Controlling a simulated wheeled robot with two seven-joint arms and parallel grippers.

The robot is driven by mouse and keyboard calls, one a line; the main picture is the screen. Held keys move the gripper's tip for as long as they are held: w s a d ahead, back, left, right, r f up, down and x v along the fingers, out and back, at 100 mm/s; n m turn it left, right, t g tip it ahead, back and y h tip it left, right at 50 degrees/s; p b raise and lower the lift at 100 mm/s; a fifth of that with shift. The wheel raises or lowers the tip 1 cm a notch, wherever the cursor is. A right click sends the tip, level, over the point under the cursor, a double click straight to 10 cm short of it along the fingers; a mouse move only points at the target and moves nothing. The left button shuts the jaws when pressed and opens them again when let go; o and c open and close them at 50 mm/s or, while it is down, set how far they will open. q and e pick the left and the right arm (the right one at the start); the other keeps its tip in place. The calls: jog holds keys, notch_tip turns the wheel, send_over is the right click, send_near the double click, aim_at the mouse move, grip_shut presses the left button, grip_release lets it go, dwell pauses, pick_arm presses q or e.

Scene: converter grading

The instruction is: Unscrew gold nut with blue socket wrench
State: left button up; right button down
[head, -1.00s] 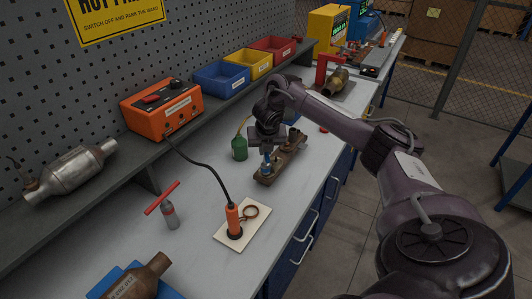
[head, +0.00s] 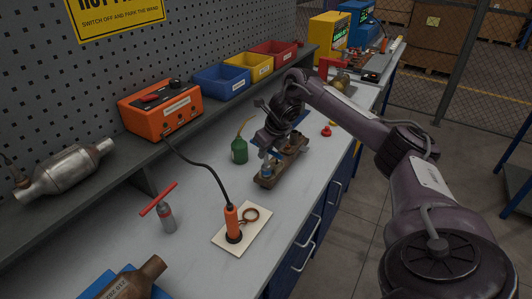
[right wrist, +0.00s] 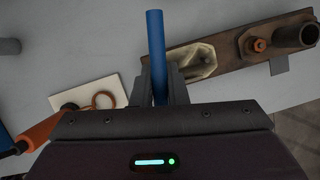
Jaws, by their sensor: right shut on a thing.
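The blue socket wrench shows in the right wrist view as a plain blue rod (right wrist: 156,50) between my right gripper's fingers (right wrist: 160,85). In the head view my right gripper (head: 272,142) is over the near part of a brown fixture block (head: 290,161), tilted and shut on the wrench. The fixture also shows in the right wrist view (right wrist: 222,50), with a pale hexagonal pocket, a small copper-orange hex piece (right wrist: 258,45) and a dark tube. I cannot tell whether the hex piece is the gold nut. The wrench's working end is unclear. My left gripper is out of view.
An orange-handled iron (head: 233,222) stands on a pale plate (head: 258,228), its cable running to the orange station (head: 160,108). A green bottle (head: 239,150) is left of the fixture. A red-handled tool (head: 166,215) stands nearer. The bench between them is clear.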

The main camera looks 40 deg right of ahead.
dwell(0.3)
jog(key=n+y, duration=0.1)
jog(key=n, duration=0.2)
jog(key=shift+a+r, duration=0.1)
jog(key=shift+r, duration=0.05)
jog(key=shift+n+g+y+p, duration=0.45)
jog(key=shift+n+y, duration=0.15)
jog(key=shift+n, duration=0.9)
jog(key=shift+n+y, duration=0.3)
jog(key=shift+n, duration=0.6)
jog(key=n+p, duration=0.1)
jog(key=n+g+p, duration=0.1)
jog(key=p, duration=0.1)
jog(key=shift+a+r+n+y, duration=0.1)
jog(key=shift+r+n+y, duration=0.15)
jog(key=shift+n+y, duration=0.05)
jog(key=shift+f+n, duration=0.3)
jog(key=shift+f, duration=0.15)
jog(key=shift+n+b, duration=0.3)
jog(key=shift+b, duration=0.15)
